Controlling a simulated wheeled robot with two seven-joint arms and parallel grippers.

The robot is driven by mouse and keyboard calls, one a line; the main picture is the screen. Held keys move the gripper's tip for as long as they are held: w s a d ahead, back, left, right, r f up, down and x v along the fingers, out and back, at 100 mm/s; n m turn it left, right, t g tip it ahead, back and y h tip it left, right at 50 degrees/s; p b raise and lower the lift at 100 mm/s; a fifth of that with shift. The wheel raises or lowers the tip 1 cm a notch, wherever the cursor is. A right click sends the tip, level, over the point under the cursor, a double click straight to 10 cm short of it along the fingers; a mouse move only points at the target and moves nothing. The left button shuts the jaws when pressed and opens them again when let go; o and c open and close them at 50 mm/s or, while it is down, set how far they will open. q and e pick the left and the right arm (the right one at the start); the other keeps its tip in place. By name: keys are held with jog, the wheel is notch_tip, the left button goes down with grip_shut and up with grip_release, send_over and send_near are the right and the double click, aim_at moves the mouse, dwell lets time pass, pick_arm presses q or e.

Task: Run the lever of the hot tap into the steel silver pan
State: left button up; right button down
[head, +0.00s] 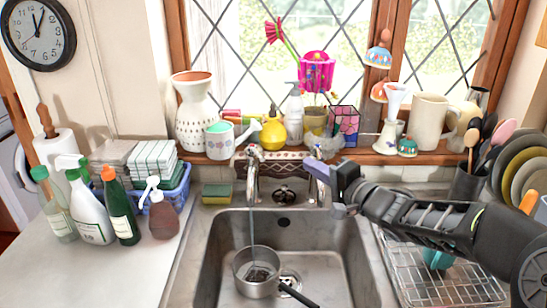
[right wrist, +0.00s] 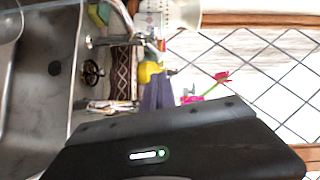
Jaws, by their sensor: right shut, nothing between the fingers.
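A steel silver pan (head: 257,289) with a dark handle sits in the left part of the sink basin. Two chrome taps stand behind the sink: a left tap (head: 252,168) and a right tap (head: 321,192). A thin stream of water falls from the left tap into the pan. I see no marking that tells which tap is hot. My right gripper (head: 319,170) is shut and empty, at the right tap's top in the head view; I cannot tell whether it touches. Its purple fingertips (right wrist: 158,92) show in the right wrist view. My left gripper is not in view.
A window sill behind the taps holds a white vase (head: 194,120), a yellow bottle (head: 273,133) and mugs. A sponge (head: 216,192) lies left of the taps. Spray bottles (head: 90,215) stand on the left counter. A wire dish rack (head: 450,285) is at the right, under my right arm.

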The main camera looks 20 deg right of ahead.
aim_at(257, 155)
jog(key=shift+w, duration=0.1)
jog(key=w+a+f, duration=0.1)
jog(key=w+a, duration=0.4)
jog(key=w, duration=0.5)
jog(key=shift+a+f+p, duration=0.15)
jog(key=shift+a+p, duration=0.25)
jog(key=shift+p, duration=0.05)
jog(key=shift+s, duration=0.1)
